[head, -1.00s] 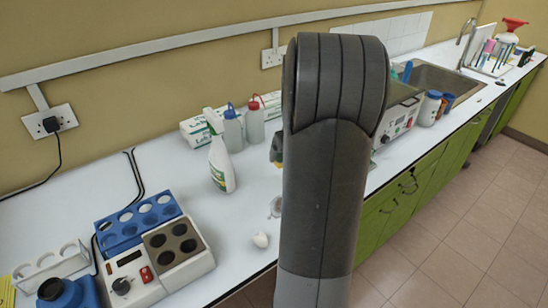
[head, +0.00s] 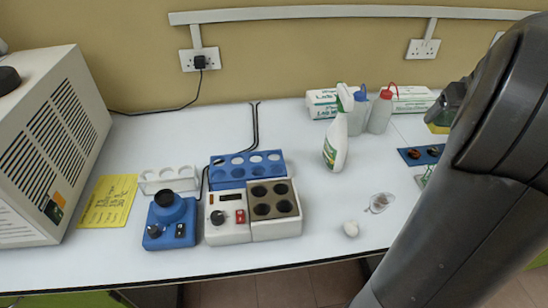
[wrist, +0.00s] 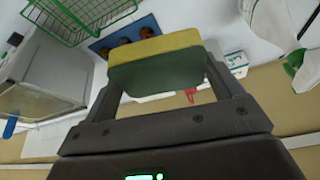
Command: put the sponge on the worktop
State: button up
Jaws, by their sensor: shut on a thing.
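The sponge (wrist: 155,60), yellow on one face and green on the other, is held between the two fingers of my gripper (wrist: 165,88) in the wrist view. My gripper is shut on it. In the head view, my gripper (head: 447,108) is at the right, mostly behind my arm, and a bit of the yellow sponge (head: 438,128) shows below it. The white worktop (head: 290,125) runs along the wall. I cannot tell how high above the worktop the sponge is.
A spray bottle (head: 337,135) and two wash bottles stand left of my gripper. A dry-block heater (head: 252,212), a blue mixer (head: 170,220) and a yellow paper (head: 108,200) are further left. Bare worktop lies between the heater and spray bottle.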

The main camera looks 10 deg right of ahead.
aim_at(450, 118)
notch_tip(450, 118, up, 6)
jog(key=shift+r, duration=0.1)
jog(key=w+a+n+y, duration=0.1)
jog(key=w+a+n, duration=0.2)
jog(key=w+a, duration=0.95)
jog(key=w+a+n+y, duration=0.1)
jog(key=w+a+n, duration=0.2)
jog(key=w+a, duration=1)
jog(key=s+a+n+g+y, duration=0.15)
jog(key=a+n, duration=0.35)
jog(key=a, duration=3.5)
notch_tip(450, 118, down, 19)
jog(key=shift+y, duration=0.25)
jog(key=a+f, duration=0.2)
jog(key=a, duration=0.2)
jog(key=a+f, duration=0.2)
jog(key=a, duration=0.2)
jog(key=a+f, duration=0.2)
jog(key=a, duration=0.2)
jog(key=shift+s+f, duration=0.3)
jog(key=shift+s, duration=0.05)
jog(key=shift+f, duration=2)
jog(key=shift+f, duration=0.1)
